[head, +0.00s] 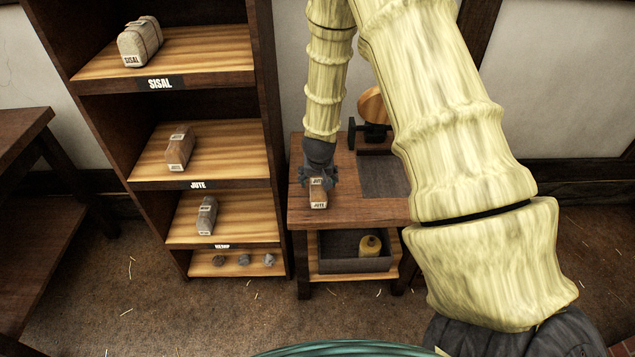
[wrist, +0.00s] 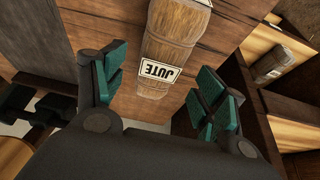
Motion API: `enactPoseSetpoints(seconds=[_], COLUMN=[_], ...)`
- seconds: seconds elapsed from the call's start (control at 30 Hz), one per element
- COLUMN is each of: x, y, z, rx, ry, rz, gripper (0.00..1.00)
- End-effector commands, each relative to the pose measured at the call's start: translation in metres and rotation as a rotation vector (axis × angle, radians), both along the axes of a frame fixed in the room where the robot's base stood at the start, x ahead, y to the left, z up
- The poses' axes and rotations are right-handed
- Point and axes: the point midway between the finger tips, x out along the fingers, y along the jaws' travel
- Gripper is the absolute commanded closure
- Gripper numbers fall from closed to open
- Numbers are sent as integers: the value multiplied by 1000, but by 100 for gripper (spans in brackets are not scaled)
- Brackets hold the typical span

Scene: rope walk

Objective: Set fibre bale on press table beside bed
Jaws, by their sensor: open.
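A brown fibre bale labelled JUTE (head: 318,194) sits on the left part of the wooden press table (head: 345,214), to the left of the dark grey bed (head: 383,174) and apart from it. My gripper (head: 318,178) is just behind and above the bale, open. In the wrist view, the bale (wrist: 180,35) lies on the planks ahead of the spread, green-padded fingers of my gripper (wrist: 158,88), with a gap on each side. The bed (wrist: 35,42) shows at the left there. My gripper hides part of the bale's far end in the head view.
A dark shelf unit (head: 275,150) stands left of the table, with bales on shelves marked SISAL, JUTE and HEMP. A press with a round wooden part (head: 372,104) stands behind the bed.

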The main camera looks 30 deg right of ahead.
Motion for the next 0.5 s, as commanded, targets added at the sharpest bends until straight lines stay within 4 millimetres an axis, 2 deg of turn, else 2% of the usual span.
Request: enactPoseSetpoints(seconds=[0.2, 0.5], x=[-10, -22], y=[6, 13], z=[32, 65], rx=[-2, -2], ry=[-2, -2], rz=[1, 2], gripper=[29, 29])
